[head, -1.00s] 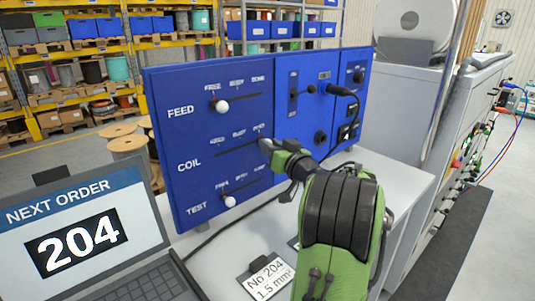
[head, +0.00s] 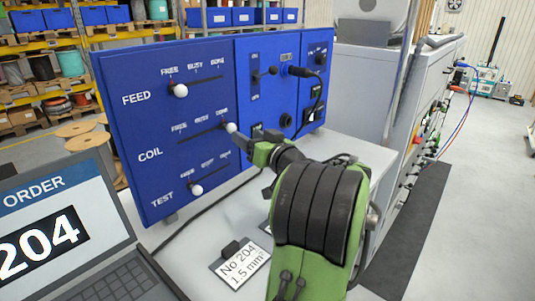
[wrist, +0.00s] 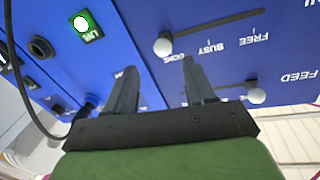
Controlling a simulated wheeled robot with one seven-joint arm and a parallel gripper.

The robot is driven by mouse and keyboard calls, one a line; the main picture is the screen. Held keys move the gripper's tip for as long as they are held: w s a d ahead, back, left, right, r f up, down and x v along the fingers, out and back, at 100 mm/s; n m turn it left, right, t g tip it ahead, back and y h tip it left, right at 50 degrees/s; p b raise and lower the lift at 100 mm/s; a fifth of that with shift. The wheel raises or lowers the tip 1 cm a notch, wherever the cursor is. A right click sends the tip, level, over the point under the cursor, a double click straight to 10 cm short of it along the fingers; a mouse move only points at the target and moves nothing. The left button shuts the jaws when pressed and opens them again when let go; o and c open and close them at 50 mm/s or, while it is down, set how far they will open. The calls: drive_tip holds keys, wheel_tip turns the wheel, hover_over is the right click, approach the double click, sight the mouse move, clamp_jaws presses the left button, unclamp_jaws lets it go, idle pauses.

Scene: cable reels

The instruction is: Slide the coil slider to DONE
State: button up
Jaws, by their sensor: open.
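The blue panel (head: 185,60) has three slider rows. The white coil slider knob (head: 231,128) sits at the right end of the COIL slot, below the DONE label. The knob also shows in the wrist view (wrist: 162,46), at the DONE end of its slot. My gripper (head: 248,139) is open just to the right of the knob in the head view. In the wrist view my gripper (wrist: 158,68) has its two dark fingers apart and empty, with the knob just beyond their tips. The fingertips are partly hidden in the head view.
The FEED knob (head: 180,90) is at FREE and the TEST knob (head: 196,190) is near FREE. A black cable plug (head: 298,71) juts from the panel's right side. A laptop (head: 75,225) and a No 204 tag (head: 242,265) are in front.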

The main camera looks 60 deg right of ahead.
drive_tip(key=b+v, duration=0.4)
drive_tip(key=v, duration=0.5)
drive_tip(key=shift+s+b, duration=0.3)
